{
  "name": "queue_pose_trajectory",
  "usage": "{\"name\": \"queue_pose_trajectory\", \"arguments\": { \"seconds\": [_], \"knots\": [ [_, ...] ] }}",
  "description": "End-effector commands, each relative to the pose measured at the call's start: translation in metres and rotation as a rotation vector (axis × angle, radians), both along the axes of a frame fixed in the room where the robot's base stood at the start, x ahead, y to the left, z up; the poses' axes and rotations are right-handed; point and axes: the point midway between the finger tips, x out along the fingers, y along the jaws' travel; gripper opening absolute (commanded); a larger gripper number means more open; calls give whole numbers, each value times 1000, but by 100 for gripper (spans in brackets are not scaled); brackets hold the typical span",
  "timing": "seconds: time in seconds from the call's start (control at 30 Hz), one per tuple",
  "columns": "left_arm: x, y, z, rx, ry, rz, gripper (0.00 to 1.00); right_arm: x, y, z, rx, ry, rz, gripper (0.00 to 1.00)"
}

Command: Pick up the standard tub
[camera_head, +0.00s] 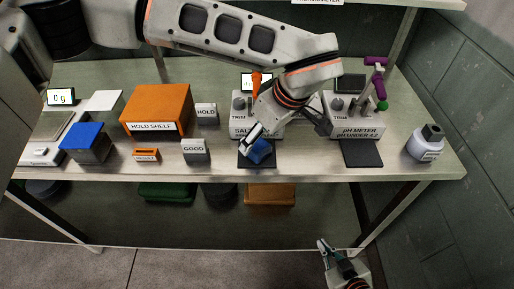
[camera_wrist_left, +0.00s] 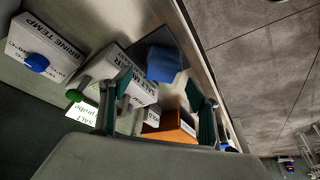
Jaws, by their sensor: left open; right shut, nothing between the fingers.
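No label that I can read says standard tub. A small blue tub-like block (camera_head: 262,151) sits on the dark pad in front of the salt meter (camera_head: 262,127). It also shows in the left wrist view (camera_wrist_left: 164,65), ahead of the two fingers. My left gripper (camera_head: 252,138) is open above and beside this block and partly hides it; I cannot tell whether they touch. A pale tub with a dark lid (camera_head: 425,145) stands at the bench's right end, its label too small to read. My right gripper (camera_head: 332,255) is shut and empty, below the bench front.
The pH meter (camera_head: 355,127) stands right of the salt meter. Left are the GOOD block (camera_head: 195,150), the orange HOLD SHELF box (camera_head: 157,105), a larger blue box (camera_head: 86,143) and a scale (camera_head: 47,142). The bench's front edge (camera_head: 320,179) is mostly clear.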

Motion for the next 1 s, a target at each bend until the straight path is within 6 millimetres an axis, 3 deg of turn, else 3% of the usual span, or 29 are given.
{"name": "queue_pose_trajectory", "arguments": {
  "seconds": [0.2,0.5,0.67,0.8,1.0],
  "knots": [
    [6,9,-25,0,4,1,61,2,0,4,0,-4,0,0],
    [7,10,-29,-1,2,0,61,5,0,9,3,-14,-1,0],
    [7,10,-29,-1,2,0,20,6,1,10,4,-16,-2,0],
    [7,10,-29,-1,2,0,14,6,1,10,5,-16,-3,0],
    [7,10,-28,-1,1,0,13,5,1,8,4,-13,-3,0]
  ]
}}
